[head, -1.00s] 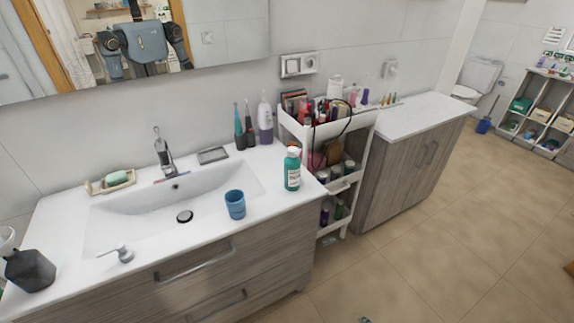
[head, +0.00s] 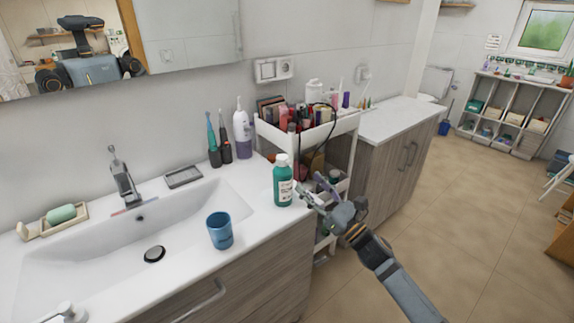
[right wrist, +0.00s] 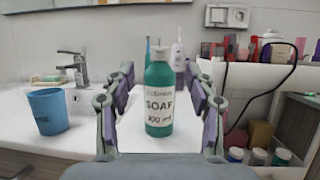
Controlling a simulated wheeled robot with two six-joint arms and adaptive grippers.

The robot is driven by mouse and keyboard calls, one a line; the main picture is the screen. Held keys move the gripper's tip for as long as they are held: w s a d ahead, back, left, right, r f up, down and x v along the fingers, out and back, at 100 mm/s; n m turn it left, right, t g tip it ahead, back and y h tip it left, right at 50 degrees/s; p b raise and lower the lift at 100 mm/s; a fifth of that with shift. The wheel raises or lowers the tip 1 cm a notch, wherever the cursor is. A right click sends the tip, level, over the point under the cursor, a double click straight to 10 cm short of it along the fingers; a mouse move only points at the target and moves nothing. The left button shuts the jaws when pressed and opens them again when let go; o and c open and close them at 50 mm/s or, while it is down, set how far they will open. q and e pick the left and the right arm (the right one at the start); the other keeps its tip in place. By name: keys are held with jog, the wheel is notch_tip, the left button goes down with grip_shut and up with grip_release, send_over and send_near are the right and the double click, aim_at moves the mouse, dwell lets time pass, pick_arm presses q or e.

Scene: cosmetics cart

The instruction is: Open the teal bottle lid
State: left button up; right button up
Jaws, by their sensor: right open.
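The teal bottle (head: 283,185) stands upright on the white counter at the right end of the sink. Its white lid (head: 282,160) is on top. In the right wrist view the bottle (right wrist: 159,100), labelled SOAP, appears between my open fingers, with its white lid (right wrist: 160,53) above fingertip height. My right gripper (head: 309,188) is open and empty, just right of the bottle in the head view. I cannot tell from these views whether a finger touches the bottle. My left gripper is out of view.
A blue cup (head: 220,231) stands left of the bottle, beside the sink basin (head: 100,240). Toothbrushes and a pump bottle (head: 243,135) stand behind. A white cart (head: 345,125) full of cosmetics is close on the right.

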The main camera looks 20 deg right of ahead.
aim_at(288, 161)
jog(key=shift+h, duration=0.3)
jog(key=p+x, duration=0.3)
jog(key=x, duration=0.7)
jog(key=shift+w+f, duration=0.15)
